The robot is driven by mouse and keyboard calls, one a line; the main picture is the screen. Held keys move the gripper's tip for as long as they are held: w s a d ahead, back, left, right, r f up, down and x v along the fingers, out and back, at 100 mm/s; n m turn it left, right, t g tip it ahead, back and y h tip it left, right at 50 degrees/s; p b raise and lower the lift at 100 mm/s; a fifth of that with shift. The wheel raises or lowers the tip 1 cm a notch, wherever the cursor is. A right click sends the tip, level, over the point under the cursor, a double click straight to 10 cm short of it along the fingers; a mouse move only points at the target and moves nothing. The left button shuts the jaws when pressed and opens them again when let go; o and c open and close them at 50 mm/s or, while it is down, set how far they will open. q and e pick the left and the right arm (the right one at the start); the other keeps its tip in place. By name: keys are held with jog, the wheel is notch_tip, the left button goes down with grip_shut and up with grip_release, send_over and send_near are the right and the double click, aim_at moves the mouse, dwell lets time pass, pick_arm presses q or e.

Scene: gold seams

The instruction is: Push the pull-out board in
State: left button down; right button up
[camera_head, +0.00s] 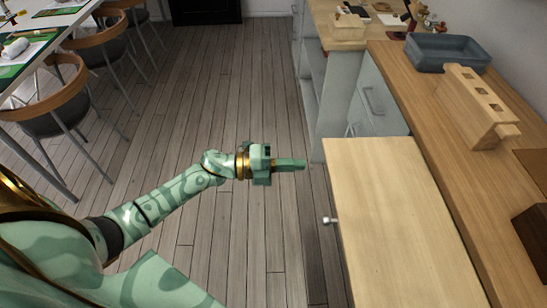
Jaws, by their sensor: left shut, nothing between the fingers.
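The pull-out board (400,225) is a pale wooden panel that sticks out from under the darker wooden counter on the right side of the head view. A small light knob (329,220) sits on its left edge. My left gripper (303,164) is shut and empty, with its fingers pointing right. In the picture it lies just left of the board's far left corner, with a small gap between them. Whether it is level with the board is hard to tell. My right gripper is not in view.
The counter (437,88) carries a wooden block with slots (475,105) and a grey-blue tub (446,52). A grey cabinet front with a handle (374,100) stands beyond the board. Chairs (50,100) and a table are at the far left. The plank floor (215,85) between is clear.

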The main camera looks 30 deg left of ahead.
aim_at(414, 158)
pick_arm(q)
jog(key=x, duration=0.4)
jog(key=shift+w+d, duration=0.25)
jog(key=shift+d, duration=0.05)
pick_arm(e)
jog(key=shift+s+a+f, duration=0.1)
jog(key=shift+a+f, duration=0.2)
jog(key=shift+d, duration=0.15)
pick_arm(q)
jog(key=shift+d+b, duration=0.1)
jog(key=shift+b, duration=0.2)
